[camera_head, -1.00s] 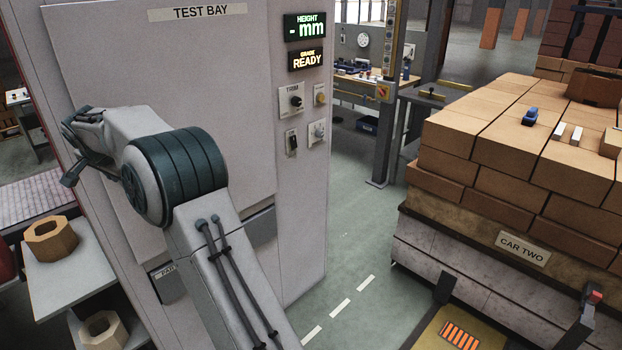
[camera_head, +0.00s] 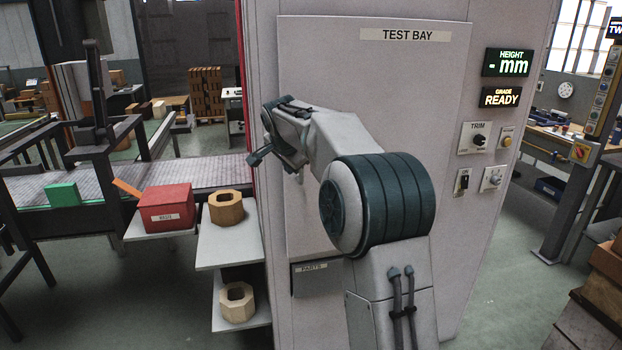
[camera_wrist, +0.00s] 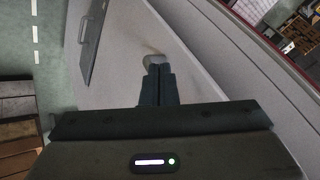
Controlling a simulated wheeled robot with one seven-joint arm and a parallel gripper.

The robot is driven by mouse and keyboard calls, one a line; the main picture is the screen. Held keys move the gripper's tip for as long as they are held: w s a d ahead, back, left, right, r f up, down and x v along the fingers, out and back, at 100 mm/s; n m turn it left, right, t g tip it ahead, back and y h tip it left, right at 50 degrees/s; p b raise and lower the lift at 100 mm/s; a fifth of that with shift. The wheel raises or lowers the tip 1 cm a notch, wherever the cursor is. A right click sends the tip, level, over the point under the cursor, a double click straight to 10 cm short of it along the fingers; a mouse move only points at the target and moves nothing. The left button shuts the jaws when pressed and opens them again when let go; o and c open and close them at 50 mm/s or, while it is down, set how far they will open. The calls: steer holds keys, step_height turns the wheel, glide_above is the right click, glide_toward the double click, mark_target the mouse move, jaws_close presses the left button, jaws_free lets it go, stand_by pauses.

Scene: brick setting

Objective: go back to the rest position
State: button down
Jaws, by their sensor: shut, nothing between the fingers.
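My gripper (camera_head: 256,158) is at the far end of my folded arm, in front of the grey test bay cabinet (camera_head: 375,60), near its left edge. In the wrist view my gripper (camera_wrist: 157,62) shows its two fingers pressed together with nothing between them. The cabinet's pale panel fills much of the wrist view behind the fingers. I cannot tell the exact gap between the fingertips and the panel.
Left of the cabinet, shelves hold a tan octagonal ring (camera_head: 226,208), another ring (camera_head: 237,302) below, and a red box (camera_head: 166,208). A conveyor with a green block (camera_head: 62,194) lies further left. Stacked bricks (camera_head: 606,275) stand at the right edge. Green floor is open between cabinet and bricks.

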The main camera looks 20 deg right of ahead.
steer(key=s+a+r, duration=0.2)
steer(key=a+r, duration=0.2)
steer(key=r, duration=0.2)
steer(key=s+f+n+g, duration=0.1)
steer(key=s+f+n, duration=0.3)
steer(key=s, duration=0.9)
steer(key=s+f+n+g+y, duration=0.1)
steer(key=s+f+n, duration=0.3)
steer(key=s+f, duration=0.4)
steer(key=s+f+n+g+y, duration=0.1)
steer(key=s+f+n, duration=0.3)
steer(key=s, duration=1.5)
step_height(320, 180, down, 3)
steer(key=shift+s+d+f+n+g+b, duration=0.1)
steer(key=shift+s+d+n+g+b, duration=0.25)
steer(key=shift+g, duration=0.25)
steer(key=shift+d, duration=0.15)
